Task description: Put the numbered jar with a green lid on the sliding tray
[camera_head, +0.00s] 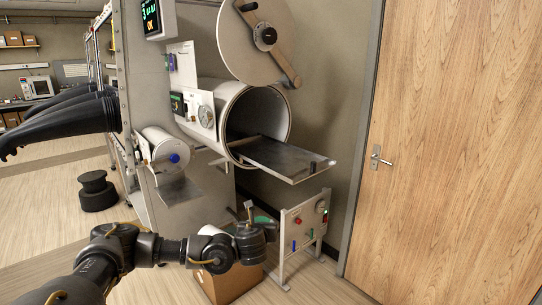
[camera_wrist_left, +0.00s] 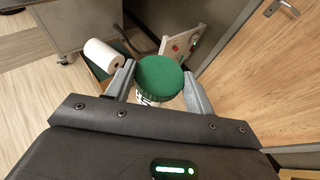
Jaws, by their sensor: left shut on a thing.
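The jar with a green lid (camera_wrist_left: 159,77) is between the fingers of my left gripper (camera_wrist_left: 161,82) in the left wrist view; the gripper is shut on it. Part of the jar's white label with dark marks shows below the lid. In the head view my left gripper (camera_head: 252,222) is low, in front of and below the sliding tray, and mostly hides the jar. The sliding tray (camera_head: 285,158) sticks out of the open round port and looks bare except for a dark knob at its front end. My right gripper is not seen.
The round port door (camera_head: 257,38) stands swung up above the opening. A control panel stand (camera_head: 303,228) is right of the gripper. A wooden door (camera_head: 455,140) bounds the right.

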